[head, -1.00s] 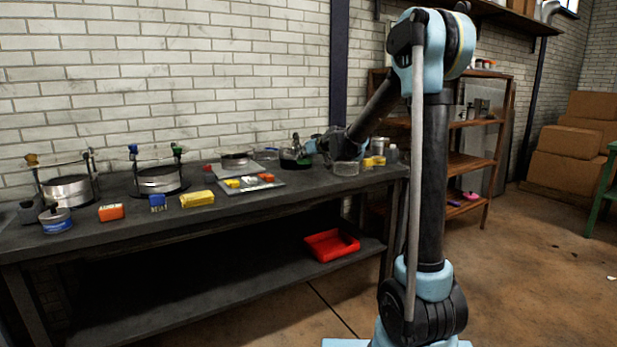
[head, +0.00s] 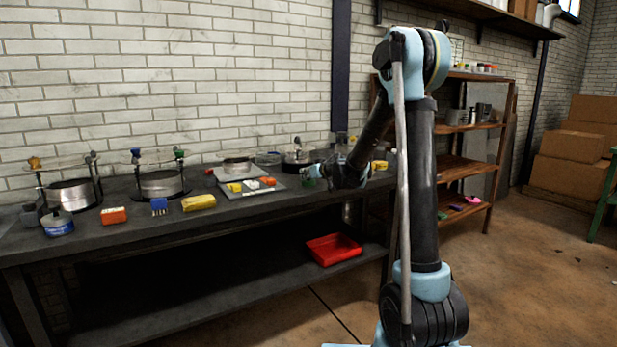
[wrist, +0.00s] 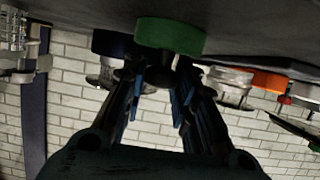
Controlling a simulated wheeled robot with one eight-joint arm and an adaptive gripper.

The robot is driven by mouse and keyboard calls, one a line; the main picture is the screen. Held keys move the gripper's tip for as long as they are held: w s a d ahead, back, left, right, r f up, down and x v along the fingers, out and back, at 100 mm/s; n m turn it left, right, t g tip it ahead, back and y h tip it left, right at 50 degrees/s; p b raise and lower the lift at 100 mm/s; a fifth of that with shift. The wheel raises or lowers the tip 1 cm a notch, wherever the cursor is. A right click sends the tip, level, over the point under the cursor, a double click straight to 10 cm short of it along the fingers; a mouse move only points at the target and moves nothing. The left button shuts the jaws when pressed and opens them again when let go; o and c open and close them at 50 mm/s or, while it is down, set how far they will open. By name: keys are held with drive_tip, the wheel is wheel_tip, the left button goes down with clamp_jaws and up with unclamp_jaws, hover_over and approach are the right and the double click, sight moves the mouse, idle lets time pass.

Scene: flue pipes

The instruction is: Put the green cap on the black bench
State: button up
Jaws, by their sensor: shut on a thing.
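The green cap (wrist: 170,37) is a round disc with a dark knob beneath it in the wrist view, where the scene appears upside down. My gripper (wrist: 160,76) is shut on this knob. In the head view a small part of the green cap (head: 310,171) shows beside my gripper (head: 322,172), over the front right part of the black bench (head: 150,235). The bench top (wrist: 260,30) fills the top of the wrist view. I cannot tell whether the cap touches it. My wrist partly hides the cap in the head view.
A dark round thing (wrist: 110,43) appears close beside the cap in the wrist view. A grey tray (head: 252,188) with coloured blocks lies left of my gripper. A pot (head: 298,158) stands behind. A red bin (head: 333,249) is on the lower shelf.

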drive_tip(key=o, duration=1.1)
drive_tip(key=shift+c, duration=0.2)
drive_tip(key=shift+s, duration=0.1)
drive_tip(key=v, duration=1.1)
drive_tip(key=s+d+f+m+g+h, duration=0.2)
drive_tip(key=s+d+f, duration=0.3)
drive_tip(key=s, duration=0.9)
drive_tip(key=s+d+f+m+g+h, duration=0.2)
drive_tip(key=s+d+f, duration=0.4)
drive_tip(key=s, duration=0.9)
drive_tip(key=s+d+f+m+g+h, duration=0.2)
drive_tip(key=s+d+f+g, duration=0.3)
drive_tip(key=s+d, duration=0.6)
drive_tip(key=s+h, duration=0.1)
drive_tip(key=s, duration=0.3)
drive_tip(key=shift+f+g+h, duration=0.3)
drive_tip(key=shift+f, duration=0.05)
